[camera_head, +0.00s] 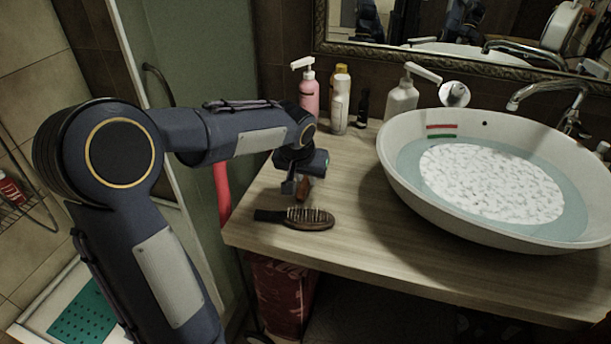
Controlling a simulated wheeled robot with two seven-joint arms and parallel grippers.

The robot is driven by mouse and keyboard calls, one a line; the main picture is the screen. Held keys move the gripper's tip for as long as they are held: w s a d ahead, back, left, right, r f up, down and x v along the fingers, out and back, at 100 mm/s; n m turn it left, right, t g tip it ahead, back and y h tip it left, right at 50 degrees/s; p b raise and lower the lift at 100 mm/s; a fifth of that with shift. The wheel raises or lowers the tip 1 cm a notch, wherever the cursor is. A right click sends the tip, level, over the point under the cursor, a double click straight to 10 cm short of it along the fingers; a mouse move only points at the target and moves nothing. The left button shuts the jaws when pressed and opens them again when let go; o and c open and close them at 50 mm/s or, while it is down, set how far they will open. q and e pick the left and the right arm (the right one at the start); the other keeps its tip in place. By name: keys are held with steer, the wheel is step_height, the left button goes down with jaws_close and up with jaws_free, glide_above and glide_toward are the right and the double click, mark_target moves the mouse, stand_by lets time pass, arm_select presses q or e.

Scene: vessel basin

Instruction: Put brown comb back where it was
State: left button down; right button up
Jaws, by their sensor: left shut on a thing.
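My left gripper (297,188) is low over the wooden counter, left of the basin, pointing down. It is shut on a small brown piece that looks like the brown comb (304,189). Most of that piece is hidden by the fingers, and I cannot tell whether it touches the counter. A brown hairbrush (312,219) with a dark handle and upright bristles lies on the counter just in front of the gripper, handle to the left. My right gripper is not in view.
The wooden counter (350,240) has free room between the brush and the white basin (400,190) of water. A pink pump bottle (309,92), a white bottle (340,105) and a white pump bottle (401,101) stand at the back. The counter's left edge is close to the brush.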

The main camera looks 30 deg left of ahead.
arm_select(q)
steer(key=shift+f, duration=0.2)
steer(key=c, duration=1.3)
jaws_free()
steer(key=shift+r, duration=0.1)
